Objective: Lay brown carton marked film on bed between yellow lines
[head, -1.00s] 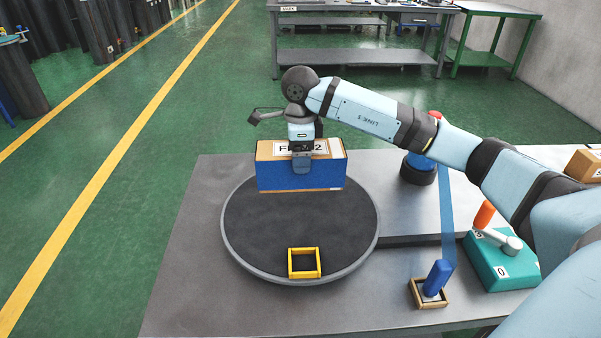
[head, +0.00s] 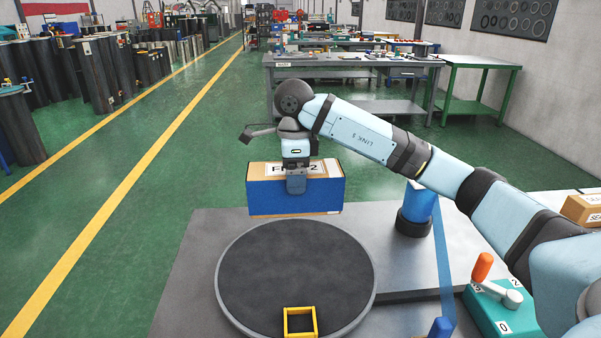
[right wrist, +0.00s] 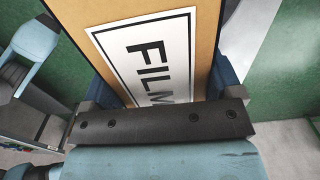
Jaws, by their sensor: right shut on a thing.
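The brown carton (head: 258,170) has blue sides and a white label on its top face; in the head view the label is partly covered. In the right wrist view the label on the carton (right wrist: 202,50) reads FILM. My right gripper (head: 296,174) is shut on the carton from above, one finger against its near blue side. The carton is level and hangs clear beyond the far rim of a round dark disc (head: 290,265). I cannot pick out a bed with yellow lines on it. My left gripper is not in view.
A yellow square frame (head: 300,321) is at the disc's near edge. A blue cylinder on a black base (head: 415,208) and a teal box with an orange-handled lever (head: 500,312) stand right. Another brown carton (head: 580,208) lies far right. Workbenches (head: 350,70) stand behind, across green floor.

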